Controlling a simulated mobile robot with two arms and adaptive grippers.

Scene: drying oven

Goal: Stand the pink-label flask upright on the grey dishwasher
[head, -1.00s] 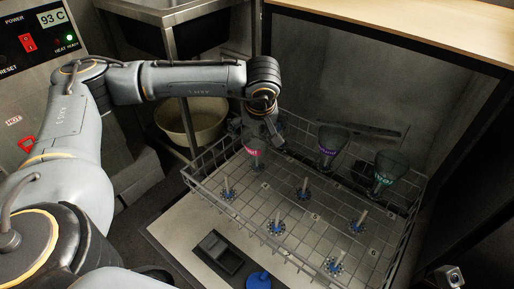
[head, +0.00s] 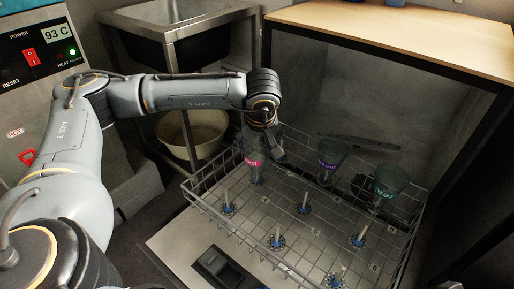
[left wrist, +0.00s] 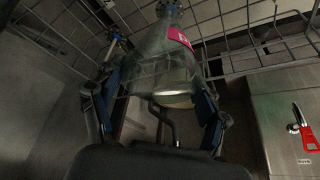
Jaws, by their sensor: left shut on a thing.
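The pink-label flask (head: 253,166) is in the far left part of the wire rack (head: 192,190), with its wide end up and narrow neck down. It also shows as clear glass with a pink label in the left wrist view (left wrist: 164,65). My left gripper (head: 262,150) is shut on it near the wide end, with one finger on each side. Whether the neck still sits on a peg is hard to tell. The rack is over the open door (head: 185,245) of what looks like the grey dishwasher. My right gripper does not show.
A purple-label flask (head: 330,158) and a teal-label flask (head: 385,188) stand neck down to the right. Several blue-based pegs are bare. A wooden counter (head: 400,30) is above; a control panel (head: 35,50) reading 93 C and a bowl (head: 190,135) are left.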

